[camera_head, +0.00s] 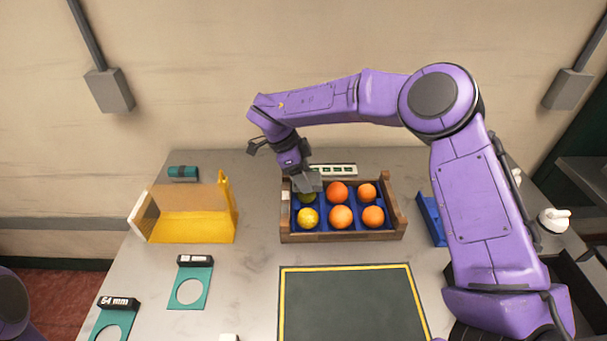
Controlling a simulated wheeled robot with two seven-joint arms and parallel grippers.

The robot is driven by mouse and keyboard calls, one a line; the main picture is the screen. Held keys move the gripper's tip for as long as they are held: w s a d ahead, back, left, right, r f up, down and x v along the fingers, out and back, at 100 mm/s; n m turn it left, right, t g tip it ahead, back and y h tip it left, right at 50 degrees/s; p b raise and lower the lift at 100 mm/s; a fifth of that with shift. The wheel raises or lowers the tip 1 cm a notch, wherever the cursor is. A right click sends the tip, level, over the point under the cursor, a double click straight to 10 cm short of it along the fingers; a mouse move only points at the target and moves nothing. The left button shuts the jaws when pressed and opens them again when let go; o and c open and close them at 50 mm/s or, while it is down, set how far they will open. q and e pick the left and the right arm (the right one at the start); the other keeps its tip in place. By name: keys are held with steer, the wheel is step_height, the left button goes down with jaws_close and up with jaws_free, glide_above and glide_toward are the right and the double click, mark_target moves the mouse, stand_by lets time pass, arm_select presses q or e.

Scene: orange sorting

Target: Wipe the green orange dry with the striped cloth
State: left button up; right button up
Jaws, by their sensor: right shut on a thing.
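The green orange (307,197) sits in the back left compartment of the wooden crate (338,237), partly hidden from above. My right gripper (303,174) points down over it from the back left. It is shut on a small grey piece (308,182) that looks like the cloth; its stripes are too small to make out. The grey piece is right at the top of the green orange, and I cannot tell whether they touch. My left gripper is out of view; only part of my left arm shows at the lower left edge.
The crate's other compartments hold several orange fruits (341,217) and a yellow one (308,218). A yellow bin (190,226) stands left, teal ring gauges (192,274) lie front left, and a blue holder (432,219) is right. The dark yellow-edged mat (350,305) is clear.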

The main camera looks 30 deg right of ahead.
steer(key=shift+f, duration=0.45)
stand_by(0.5)
steer(key=shift+f, duration=0.1)
stand_by(1.1)
steer(key=shift+s+d, duration=0.1)
stand_by(0.3)
